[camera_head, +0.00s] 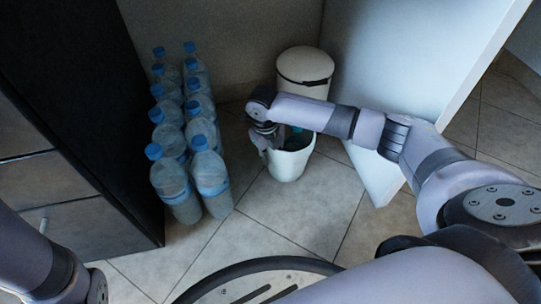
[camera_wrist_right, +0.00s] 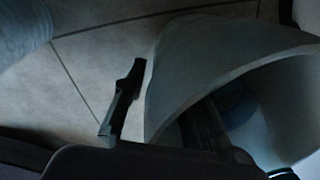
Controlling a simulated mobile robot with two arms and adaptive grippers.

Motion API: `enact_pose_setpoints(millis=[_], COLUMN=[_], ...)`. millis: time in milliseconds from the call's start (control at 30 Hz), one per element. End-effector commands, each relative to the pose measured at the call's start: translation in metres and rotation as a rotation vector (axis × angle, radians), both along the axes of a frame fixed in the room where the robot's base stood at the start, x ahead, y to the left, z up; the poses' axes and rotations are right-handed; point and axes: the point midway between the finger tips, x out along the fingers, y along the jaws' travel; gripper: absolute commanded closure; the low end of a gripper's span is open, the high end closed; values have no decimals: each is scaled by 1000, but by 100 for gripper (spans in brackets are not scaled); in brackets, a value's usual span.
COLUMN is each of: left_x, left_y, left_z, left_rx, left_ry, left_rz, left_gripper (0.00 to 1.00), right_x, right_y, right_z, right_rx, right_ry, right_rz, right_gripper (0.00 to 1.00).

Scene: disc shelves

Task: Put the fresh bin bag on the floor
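A white open bin (camera_head: 288,165) stands on the tiled floor in the head view, with something teal (camera_head: 299,138) inside. I cannot tell which part, if any, is the fresh bin bag. My right gripper (camera_head: 270,143) is at the bin's left rim. In the right wrist view, one finger of the right gripper (camera_wrist_right: 165,105) is outside the pale bin wall (camera_wrist_right: 205,65) and the other is inside, dark and partly hidden. The fingers are spread, with a gap between the outer finger and the wall. A dim blue patch (camera_wrist_right: 235,106) shows inside. My left gripper is out of view.
Several water bottles (camera_head: 185,180) stand left of the bin. A white lidded bin (camera_head: 305,70) stands behind it against the wall. A white panel (camera_head: 400,55) is on the right and a dark drawer cabinet (camera_head: 75,120) on the left. Floor (camera_head: 270,225) in front is clear.

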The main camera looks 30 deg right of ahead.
Motion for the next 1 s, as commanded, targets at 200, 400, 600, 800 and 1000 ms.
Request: enact_pose_setpoints(millis=[200,400,600,800,1000], left_x=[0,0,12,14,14], left_y=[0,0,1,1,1], left_z=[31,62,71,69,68], left_rx=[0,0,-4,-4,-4], left_ry=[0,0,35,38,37], left_rz=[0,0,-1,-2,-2], left_gripper=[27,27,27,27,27], right_x=[0,0,-1,-1,-1], right_y=[4,8,11,12,12], right_z=[40,83,113,116,115], right_rx=[2,1,1,1,1], right_ry=[-4,-3,-1,-1,-1], right_rz=[0,1,0,0,0], right_gripper=[75,75,75,75,75])
